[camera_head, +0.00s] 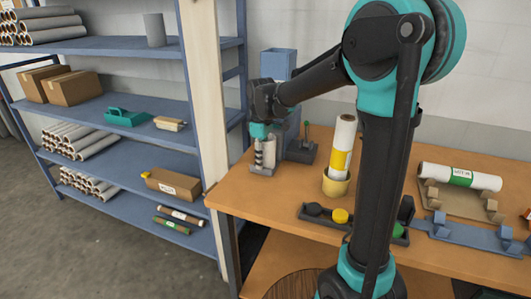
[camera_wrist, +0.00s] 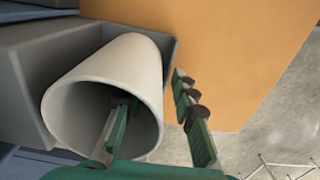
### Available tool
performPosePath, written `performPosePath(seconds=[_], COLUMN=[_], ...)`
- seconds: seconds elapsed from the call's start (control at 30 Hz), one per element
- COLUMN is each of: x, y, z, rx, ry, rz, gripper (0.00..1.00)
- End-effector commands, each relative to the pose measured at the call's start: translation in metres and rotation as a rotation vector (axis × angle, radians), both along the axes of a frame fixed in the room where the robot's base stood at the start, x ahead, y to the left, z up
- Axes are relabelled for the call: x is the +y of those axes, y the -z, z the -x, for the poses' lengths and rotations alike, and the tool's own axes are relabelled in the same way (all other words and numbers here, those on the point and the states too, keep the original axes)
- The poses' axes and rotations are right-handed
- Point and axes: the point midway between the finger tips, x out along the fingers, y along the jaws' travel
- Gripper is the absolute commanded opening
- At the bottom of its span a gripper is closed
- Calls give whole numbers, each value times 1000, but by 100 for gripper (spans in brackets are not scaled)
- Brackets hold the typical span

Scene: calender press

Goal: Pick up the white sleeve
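The white sleeve (camera_head: 269,153) is a short, pale, hollow tube beside a grey-blue fixture at the table's back left corner. In the wrist view the sleeve (camera_wrist: 105,75) shows its open end, lying close against a grey block. My gripper (camera_head: 259,155) reaches down at the sleeve. In the wrist view my gripper (camera_wrist: 156,92) is open, with one finger inside the sleeve's bore and the other outside its wall. A gap shows between the outer finger and the wall. The inner finger's contact with the wall is not clear.
A blue box-topped fixture (camera_head: 278,64) stands behind the sleeve. A white roll with a yellow band (camera_head: 343,140) stands in a yellow cup (camera_head: 336,184). A green-labelled roll (camera_head: 460,176) rests on a cradle at right. Shelving (camera_head: 120,98) fills the left side.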

Motion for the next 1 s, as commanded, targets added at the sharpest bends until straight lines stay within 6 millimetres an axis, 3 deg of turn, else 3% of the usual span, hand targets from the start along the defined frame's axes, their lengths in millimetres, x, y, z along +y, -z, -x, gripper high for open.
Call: performPosePath(seconds=[0.13, 0.37, 0.77, 1.0], x=[0, 0, 0, 0], y=[0, 0, -1, -14], z=[0, 0, 0, 0], rx=[0, 0, 0, 0], ry=[0, 0, 0, 0], rz=[0, 0, 0, 0], gripper=[27, 0, 0, 0])
